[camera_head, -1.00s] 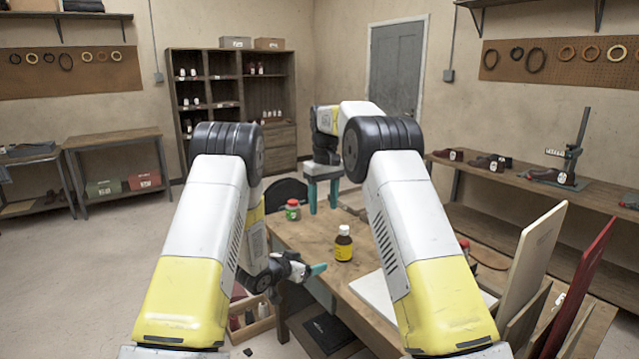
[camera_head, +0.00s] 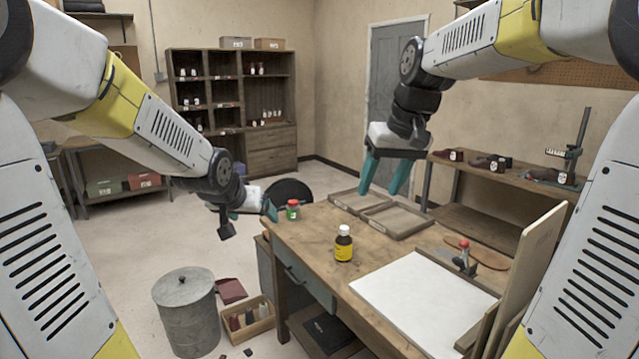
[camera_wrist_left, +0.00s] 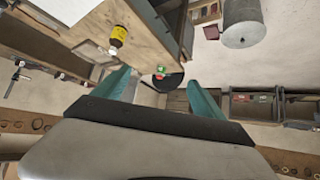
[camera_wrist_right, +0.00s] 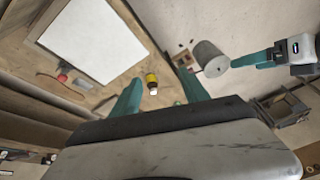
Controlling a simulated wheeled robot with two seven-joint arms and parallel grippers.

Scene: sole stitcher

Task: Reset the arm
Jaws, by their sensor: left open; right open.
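My left gripper (camera_head: 252,214) is in the air just left of the workbench's far left corner, close to the green jar with a red lid (camera_head: 292,210). Its teal fingers are apart and empty in the left wrist view (camera_wrist_left: 160,88). My right gripper (camera_head: 381,188) hangs above the far part of the bench, over the empty wooden trays (camera_head: 346,203), with its teal fingers spread and nothing between them. The right wrist view shows its fingers (camera_wrist_right: 165,100) apart, with the yellow-labelled bottle beyond them.
The wooden workbench (camera_head: 310,235) holds the brown bottle with yellow label (camera_head: 343,244), a white sheet (camera_head: 420,292) and a red-topped tool (camera_head: 464,257). Upright boards (camera_head: 535,250) stand at its right. A metal bin (camera_head: 186,310) and a wooden crate (camera_head: 252,322) are on the floor at left.

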